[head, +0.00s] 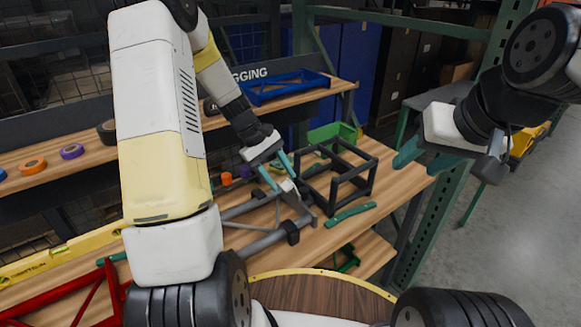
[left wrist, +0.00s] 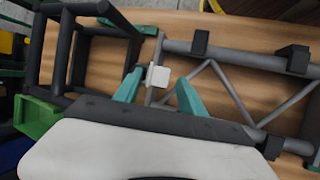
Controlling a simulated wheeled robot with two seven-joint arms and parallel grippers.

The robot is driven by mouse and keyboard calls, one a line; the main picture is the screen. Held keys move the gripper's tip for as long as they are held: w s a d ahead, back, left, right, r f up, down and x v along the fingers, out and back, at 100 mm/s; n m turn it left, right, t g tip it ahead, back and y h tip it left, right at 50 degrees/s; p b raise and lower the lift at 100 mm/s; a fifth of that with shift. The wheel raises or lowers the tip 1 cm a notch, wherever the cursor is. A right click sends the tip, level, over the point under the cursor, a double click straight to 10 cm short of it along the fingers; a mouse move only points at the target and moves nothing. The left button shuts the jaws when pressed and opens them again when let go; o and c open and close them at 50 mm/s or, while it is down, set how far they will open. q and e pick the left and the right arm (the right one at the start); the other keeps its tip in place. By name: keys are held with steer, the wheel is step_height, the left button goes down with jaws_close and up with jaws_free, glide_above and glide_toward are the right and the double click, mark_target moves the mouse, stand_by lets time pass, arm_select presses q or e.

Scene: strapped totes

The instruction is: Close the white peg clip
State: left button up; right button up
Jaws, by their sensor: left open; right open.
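The white peg clip (left wrist: 158,76) is a small pale block at the end of a grey tube truss (left wrist: 230,54) in the left wrist view. In the head view the clip (head: 288,186) is small and partly hidden by the gripper. My left gripper (head: 278,176) is open over it; in the left wrist view its teal fingertips (left wrist: 160,82) stand on either side of the clip, with gaps. I cannot tell whether the clip is open. My right gripper (head: 418,158) is open and empty, off the bench's right end.
A black cube frame (head: 341,197) stands close to the right of my left gripper. Black clips (left wrist: 200,42) sit on the truss. A green bin (head: 334,133) lies behind, a teal bar (head: 350,214) in front. A red frame (head: 72,298) lies front left.

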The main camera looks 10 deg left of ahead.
arm_select(q)
steer(key=shift+d+f, duration=0.3)
steer(key=shift+f, duration=0.2)
steer(key=shift+c, duration=0.2)
jaws_close()
steer(key=shift+w+d+r+g+y, duration=0.1)
steer(key=shift+d+g+y, duration=0.05)
steer(key=shift+g+y, duration=0.2)
steer(key=shift+w+d+r+n+g+y, duration=0.35)
steer(key=shift+w+d+g+y, duration=0.2)
steer(key=shift+g+y, duration=0.2)
steer(key=shift+w+d+r+n+g+y, duration=0.2)
steer(key=shift+w+d+g+y, duration=0.25)
steer(key=shift+g+y, duration=0.2)
steer(key=shift+w+d+r+n+g+y, duration=0.15)
steer(key=shift+w+d+g+y, duration=0.25)
steer(key=shift+g+y, duration=0.2)
steer(key=shift+f, duration=0.1)
